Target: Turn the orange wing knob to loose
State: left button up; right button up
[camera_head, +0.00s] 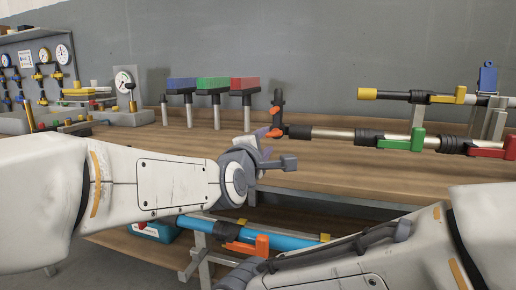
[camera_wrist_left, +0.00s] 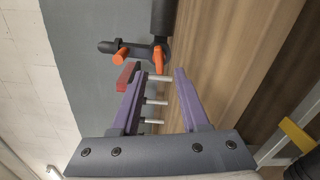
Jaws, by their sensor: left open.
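A black clamp fitting (camera_head: 278,105) stands at the left end of a nozzle pole on the bench, with an orange knob (camera_head: 275,132) low on it and another orange piece above. In the left wrist view the orange knob (camera_wrist_left: 158,60) and a second orange piece (camera_wrist_left: 120,56) sit beyond the fingertips, the knob roughly between their lines. My left gripper (camera_head: 277,147) is open and empty, just in front of the fitting; it also shows in the left wrist view (camera_wrist_left: 153,76). Contact is not visible. My right arm enters at lower right; its gripper is out of frame.
Blue, green and red blocks on posts (camera_head: 214,84) stand behind to the left. A pole with green (camera_head: 403,139) and red levers runs right, a yellow-tipped pole (camera_head: 367,94) behind it. Below, a blue pole (camera_head: 290,245) has an orange lever (camera_head: 262,245). The bench (camera_head: 330,175) has bare wood in front.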

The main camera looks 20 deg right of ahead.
pick_arm(q)
jog(key=v, duration=0.6)
